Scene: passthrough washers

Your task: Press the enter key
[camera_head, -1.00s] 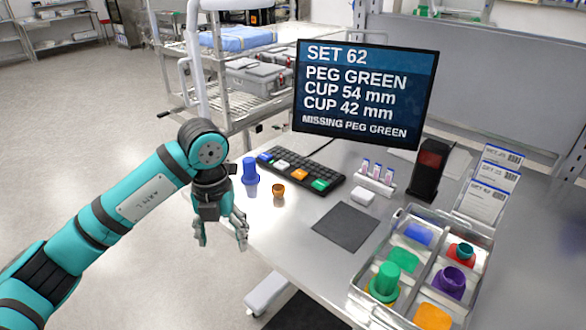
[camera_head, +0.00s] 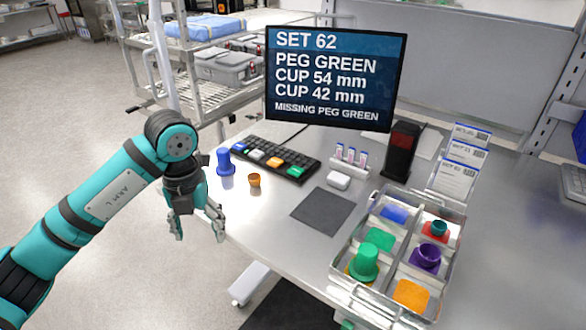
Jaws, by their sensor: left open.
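A black keyboard (camera_head: 267,158) with a few coloured keys lies on the metal table in front of the monitor. Its keys include blue, white, orange and green ones; the green key (camera_head: 297,171) is at the right end. I cannot read any key's label, so I cannot tell which is enter. My left gripper (camera_head: 198,228) hangs pointing down, open and empty, at the table's left edge, to the left of and nearer than the keyboard, not touching it. My right gripper is not in view.
A blue peg (camera_head: 225,163) and a small orange cup (camera_head: 254,181) stand between gripper and keyboard. The monitor (camera_head: 335,78) reads "MISSING PEG GREEN". A dark mat (camera_head: 322,211) and a divided tray (camera_head: 341,249) holding a green peg (camera_head: 365,262) are to the right.

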